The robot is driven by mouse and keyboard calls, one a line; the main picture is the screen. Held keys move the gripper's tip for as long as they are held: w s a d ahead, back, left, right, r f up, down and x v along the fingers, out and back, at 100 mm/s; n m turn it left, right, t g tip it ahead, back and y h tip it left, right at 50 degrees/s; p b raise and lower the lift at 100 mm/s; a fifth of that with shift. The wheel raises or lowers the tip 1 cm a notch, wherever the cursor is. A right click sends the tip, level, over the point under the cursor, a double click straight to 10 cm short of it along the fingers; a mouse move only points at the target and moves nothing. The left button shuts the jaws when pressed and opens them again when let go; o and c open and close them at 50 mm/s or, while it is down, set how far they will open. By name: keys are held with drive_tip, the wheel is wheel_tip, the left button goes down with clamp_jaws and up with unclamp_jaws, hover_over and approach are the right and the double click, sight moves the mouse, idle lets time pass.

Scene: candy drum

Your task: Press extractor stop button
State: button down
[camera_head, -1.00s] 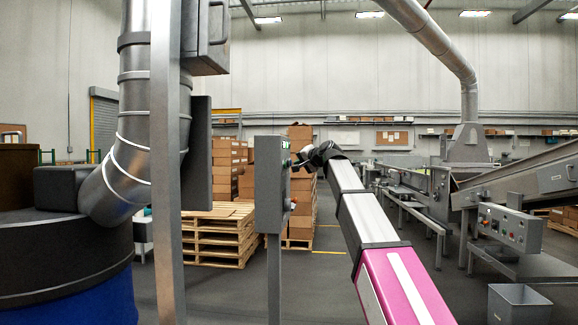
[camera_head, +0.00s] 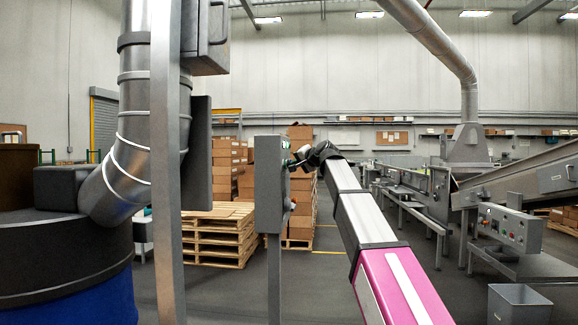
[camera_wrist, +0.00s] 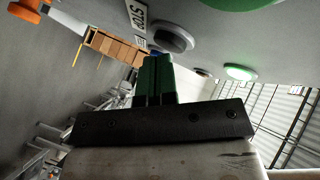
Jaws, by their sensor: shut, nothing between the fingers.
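The grey control box (camera_head: 269,185) stands on a post in the middle of the head view, with its button face turned to the right. In the wrist view its face fills the top, tilted. It carries a STOP label (camera_wrist: 140,18), a dark round button (camera_wrist: 172,36) beside that label, a lit green button (camera_wrist: 240,72) to the right and an orange knob (camera_wrist: 27,9) at the top left corner. My gripper (camera_wrist: 156,62) has its green fingers shut and empty, with the tips just below the dark button in the picture. I cannot tell whether they touch it.
Pallets (camera_head: 215,235) and stacked boxes are behind the control box. Conveyors (camera_head: 520,180) and a grey bin (camera_head: 518,303) are on the right.

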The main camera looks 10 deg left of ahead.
drive_tip(key=shift+a, duration=0.25)
drive_tip(key=shift+d, duration=0.15)
idle(0.5)
drive_tip(key=shift+d, duration=0.7)
drive_tip(key=d, duration=0.5)
drive_tip(key=shift+s, duration=0.15)
idle(0.7)
